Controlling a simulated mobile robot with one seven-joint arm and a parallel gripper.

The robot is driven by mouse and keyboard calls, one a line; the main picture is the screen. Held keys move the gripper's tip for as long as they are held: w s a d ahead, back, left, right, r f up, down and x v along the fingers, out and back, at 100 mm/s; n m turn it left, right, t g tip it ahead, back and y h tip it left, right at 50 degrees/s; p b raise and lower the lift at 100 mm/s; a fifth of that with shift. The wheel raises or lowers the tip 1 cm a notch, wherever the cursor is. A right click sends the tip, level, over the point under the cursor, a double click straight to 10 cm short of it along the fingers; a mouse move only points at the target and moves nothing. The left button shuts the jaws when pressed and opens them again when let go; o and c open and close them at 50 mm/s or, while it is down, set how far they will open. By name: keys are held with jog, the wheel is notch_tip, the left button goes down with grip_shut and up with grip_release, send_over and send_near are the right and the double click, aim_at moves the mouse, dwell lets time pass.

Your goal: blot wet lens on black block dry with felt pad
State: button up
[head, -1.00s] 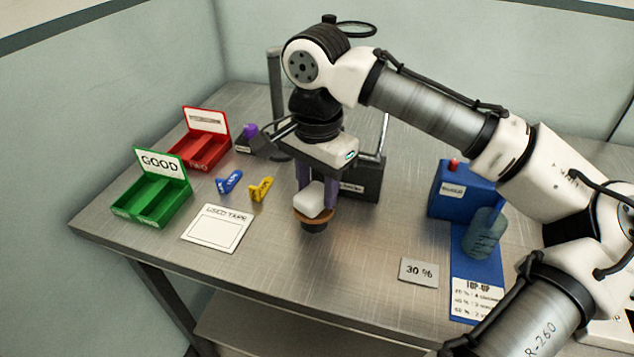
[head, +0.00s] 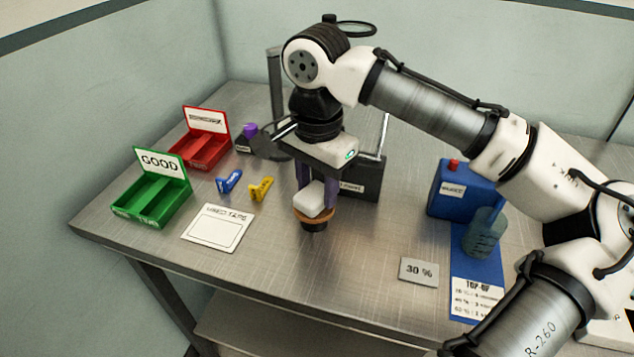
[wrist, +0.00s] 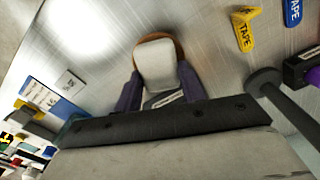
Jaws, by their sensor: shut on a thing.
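My gripper (head: 316,198), with purple fingers, points down and is shut on a white block-shaped piece (head: 311,200), which also shows between the fingers in the wrist view (wrist: 156,62). A brown disc (head: 326,218) with a dark round part below it sits directly under the white piece. I cannot tell whether these are one object, or whether the felt is part of it. A small black labelled block (head: 243,147) with a purple rounded piece (head: 250,130) stands at the back left, apart from my gripper. No lens or wetness can be made out.
A dark labelled box (head: 365,183) stands close behind my gripper. Green (head: 152,205) and red (head: 203,150) trays, blue (head: 229,181) and yellow (head: 262,189) tape pieces and a white card (head: 217,228) lie left. A blue box (head: 459,190) and glass beaker (head: 483,235) stand right.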

jog(key=shift+r, duration=0.1)
dwell(0.3)
notch_tip(320, 180, up, 8)
jog(key=p, duration=0.8)
jog(key=shift+b, duration=0.3)
